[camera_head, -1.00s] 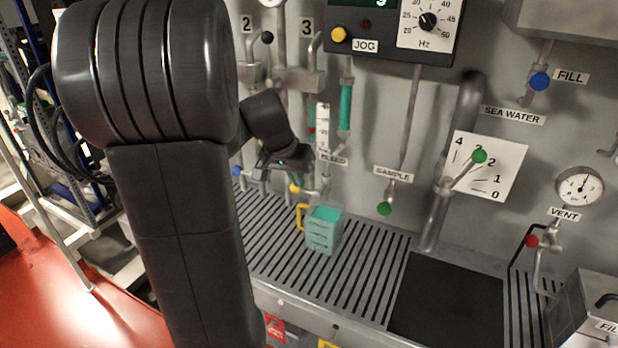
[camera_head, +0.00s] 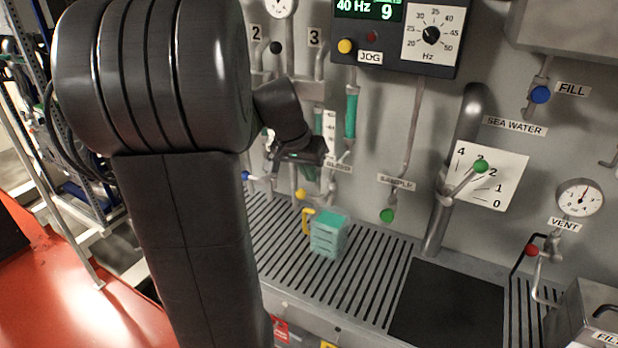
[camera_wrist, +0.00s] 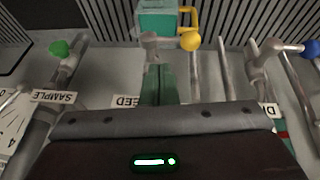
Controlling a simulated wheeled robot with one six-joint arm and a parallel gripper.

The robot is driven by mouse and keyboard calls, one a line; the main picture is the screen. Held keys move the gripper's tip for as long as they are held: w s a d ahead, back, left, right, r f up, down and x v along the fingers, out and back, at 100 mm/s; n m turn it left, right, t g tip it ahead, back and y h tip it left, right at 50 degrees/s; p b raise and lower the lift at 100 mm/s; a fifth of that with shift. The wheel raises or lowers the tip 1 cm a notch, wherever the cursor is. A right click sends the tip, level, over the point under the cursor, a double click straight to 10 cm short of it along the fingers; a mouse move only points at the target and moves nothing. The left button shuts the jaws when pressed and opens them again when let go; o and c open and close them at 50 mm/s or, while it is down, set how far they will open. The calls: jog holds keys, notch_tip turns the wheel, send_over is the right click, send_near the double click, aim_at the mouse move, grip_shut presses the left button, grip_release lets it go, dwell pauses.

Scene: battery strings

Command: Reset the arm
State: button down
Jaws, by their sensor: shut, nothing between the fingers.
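My gripper (camera_head: 304,164) is empty and shut at the end of my dark arm. It is in front of the panel, above and left of the teal jug (camera_head: 329,236). The jug stands upright on the slatted grating (camera_head: 380,255), its yellow handle to the left. In the wrist view, turned over, the jug (camera_wrist: 157,22) shows at the top and the dark wrist body with a green light fills the bottom. The gripper is apart from the jug.
Taps stand on the panel: a yellow knob (camera_head: 300,194), the green SAMPLE knob (camera_head: 387,216), a green-knobbed SEA WATER lever (camera_head: 480,166) and a red VENT knob (camera_head: 532,250). A black mat (camera_head: 448,303) lies right of the grating. A teal tube (camera_head: 351,115) is behind my gripper's right side.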

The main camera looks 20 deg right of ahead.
jog(key=w+a+v, duration=0.1)
jog(key=v, duration=0.7)
jog(key=shift+s+b, duration=0.15)
jog(key=shift+b, duration=0.2)
send_over(306, 193)
jog(key=s, duration=0.3)
notch_tip(306, 193, down, 9)
jog(key=w+f, duration=0.1)
jog(key=w+a+f+b, duration=0.1)
jog(key=f, duration=0.1)
jog(key=shift+w+a+f, duration=0.1)
jog(key=shift+a+f, duration=0.05)
jog(key=shift+f, duration=0.05)
jog(key=shift+r, duration=0.1)
jog(key=shift+r, duration=0.1)
